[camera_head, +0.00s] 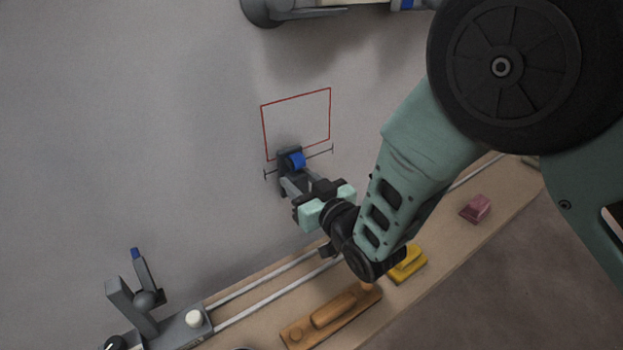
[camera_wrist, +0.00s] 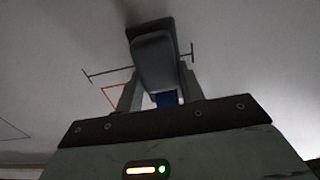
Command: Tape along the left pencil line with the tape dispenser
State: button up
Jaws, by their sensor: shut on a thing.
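My gripper (camera_head: 297,187) is shut on the tape dispenser (camera_head: 288,157), a dark grey tool with a blue roll (camera_head: 296,161). The dispenser is at the pale wall, over the middle of a dark pencil line (camera_head: 325,153) with short end ticks. I cannot tell whether it touches the wall. In the wrist view the dispenser (camera_wrist: 153,60) stands between my fingers, and the pencil line (camera_wrist: 105,71) shows on both sides of it. The dispenser hides the line's middle. Only this one ticked line is visible, so I cannot tell whether it is the left one.
A red outline (camera_head: 264,130) is just above the line. A grey fixture (camera_head: 130,305) stands lower left. The wall left of my gripper is clear.

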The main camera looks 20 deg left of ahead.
jog(key=s+a+b, duration=0.1)
jog(key=s+a, duration=0.4)
jog(key=s, duration=0.1)
dwell(0.4)
jog(key=shift+b+x, duration=0.35)
jog(key=shift+x, duration=0.6)
jog(key=shift+a, duration=0.1)
dwell(0.4)
jog(key=shift+w+d+b, duration=0.65)
jog(key=shift+w+d, duration=2.1)
jog(key=shift+w, duration=0.45)
jog(key=shift+w+d+b, duration=0.6)
jog(key=shift+w+d, duration=2.15)
jog(key=shift+w, duration=0.45)
jog(key=shift+w+d+b, duration=0.65)
jog(key=shift+w+d, duration=2.1)
jog(key=shift+w, duration=0.45)
jog(key=o, duration=0.3)
jog(key=c, duration=0.3)
jog(key=shift+s, duration=0.1)
jog(key=shift+s+d, duration=0.35)
jog(key=shift+d, duration=0.1)
